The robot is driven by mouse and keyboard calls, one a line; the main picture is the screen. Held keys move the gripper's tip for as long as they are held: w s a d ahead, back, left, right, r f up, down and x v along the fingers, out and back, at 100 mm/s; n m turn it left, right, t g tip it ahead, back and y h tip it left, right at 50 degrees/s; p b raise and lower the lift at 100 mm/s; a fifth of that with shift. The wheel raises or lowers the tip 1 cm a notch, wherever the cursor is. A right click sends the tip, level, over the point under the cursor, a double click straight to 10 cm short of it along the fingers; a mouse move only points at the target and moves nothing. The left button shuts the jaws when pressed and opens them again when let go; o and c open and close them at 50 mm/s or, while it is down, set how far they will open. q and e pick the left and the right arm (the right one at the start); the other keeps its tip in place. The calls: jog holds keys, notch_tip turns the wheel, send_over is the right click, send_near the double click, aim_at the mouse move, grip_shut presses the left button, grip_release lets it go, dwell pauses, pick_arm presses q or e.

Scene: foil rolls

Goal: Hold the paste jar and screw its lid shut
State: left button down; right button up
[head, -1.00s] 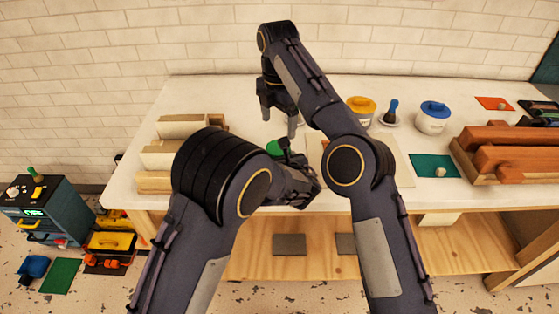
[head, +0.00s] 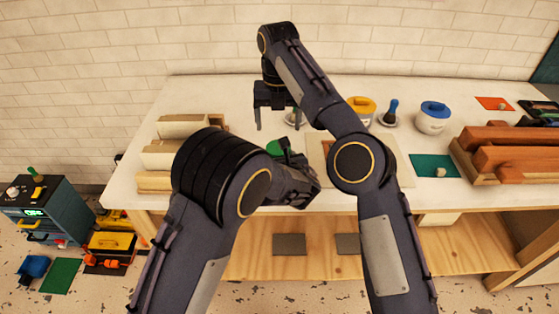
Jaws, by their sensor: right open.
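A round green thing (head: 275,148), which looks like a jar's lid, shows just beyond my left gripper; the jar body under it is hidden, so I cannot tell how the lid sits. My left gripper (head: 290,160) is close beside it, largely hidden behind its own wrist, and its fingers cannot be made out. My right gripper (head: 277,122) points down above the table, behind the green thing in the picture. Its two fingers are spread apart with nothing between them.
A yellow-lidded jar (head: 361,108) and a blue-lidded jar (head: 432,118) stand at the back right. A brush (head: 391,112) stands between them. Wooden racks (head: 172,153) are at left, brown rolls (head: 512,160) at right. A pale board (head: 399,172) lies behind my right arm.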

aim_at(278, 147)
jog(key=shift+f, duration=3.8)
jog(key=c, duration=1)
jog(key=m, duration=0.3)
jog(key=o, duration=1.1)
jog(key=shift+c, duration=0.2)
jog(key=shift+r, duration=0.1)
jog(key=shift+r, duration=2.2)
jog(key=shift+c, duration=0.4)
